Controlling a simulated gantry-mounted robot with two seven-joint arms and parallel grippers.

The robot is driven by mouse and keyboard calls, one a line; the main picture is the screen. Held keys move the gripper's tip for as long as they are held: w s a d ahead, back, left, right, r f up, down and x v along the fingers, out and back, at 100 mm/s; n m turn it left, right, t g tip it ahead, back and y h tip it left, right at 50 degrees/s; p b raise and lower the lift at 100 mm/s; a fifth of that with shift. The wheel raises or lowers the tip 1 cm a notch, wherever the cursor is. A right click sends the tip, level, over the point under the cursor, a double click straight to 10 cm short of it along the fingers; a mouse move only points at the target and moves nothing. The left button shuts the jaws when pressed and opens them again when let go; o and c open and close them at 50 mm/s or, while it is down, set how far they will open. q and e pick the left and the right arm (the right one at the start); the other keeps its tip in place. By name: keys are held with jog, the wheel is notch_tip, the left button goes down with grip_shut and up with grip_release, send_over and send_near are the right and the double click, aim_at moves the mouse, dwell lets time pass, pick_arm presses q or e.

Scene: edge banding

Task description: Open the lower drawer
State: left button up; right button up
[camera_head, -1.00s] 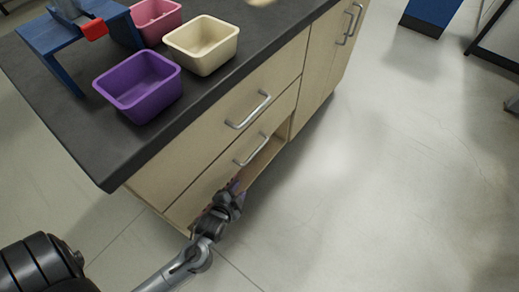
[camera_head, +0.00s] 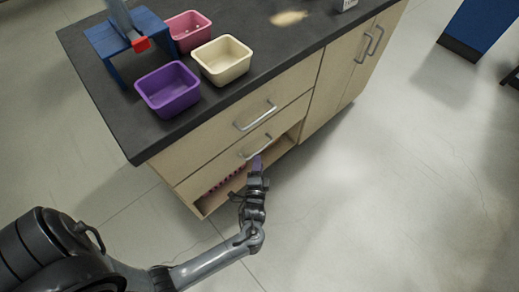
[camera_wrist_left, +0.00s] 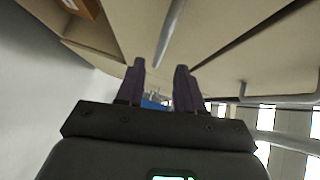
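The lower drawer (camera_head: 219,168) of the wooden cabinet looks closed. Its metal bar handle (camera_head: 257,147) runs across its front. My left gripper (camera_head: 257,162) is just below this handle in the head view, with its purple fingers pointing up toward it. In the left wrist view the two fingers (camera_wrist_left: 160,68) are apart and empty. The lower handle (camera_wrist_left: 171,36) shows there as a bar ahead of the gap between the fingertips; I cannot tell whether they touch it. My right gripper is not in view.
The upper drawer's handle (camera_head: 256,115) is above. An open shelf (camera_head: 282,150) with reddish items lies below the lower drawer. The dark countertop (camera_head: 130,127) holds a purple bin (camera_head: 168,90), a cream bin (camera_head: 222,60), a pink bin (camera_head: 188,30) and a blue stand (camera_head: 111,48).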

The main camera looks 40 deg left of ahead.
aim_at(260, 149)
pick_arm(q)
jog(key=b+x, duration=0.3)
jog(key=x, duration=0.4)
jog(key=shift+w+f, duration=0.1)
jog(key=shift+w, duration=0.05)
jog(key=shift+w+d, duration=0.1)
jog(key=shift+w, duration=0.2)
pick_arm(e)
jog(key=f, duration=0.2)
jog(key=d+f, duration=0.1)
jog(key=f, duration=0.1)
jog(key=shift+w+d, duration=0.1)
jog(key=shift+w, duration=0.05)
pick_arm(q)
jog(key=shift+c, duration=1.1)
grip_shut()
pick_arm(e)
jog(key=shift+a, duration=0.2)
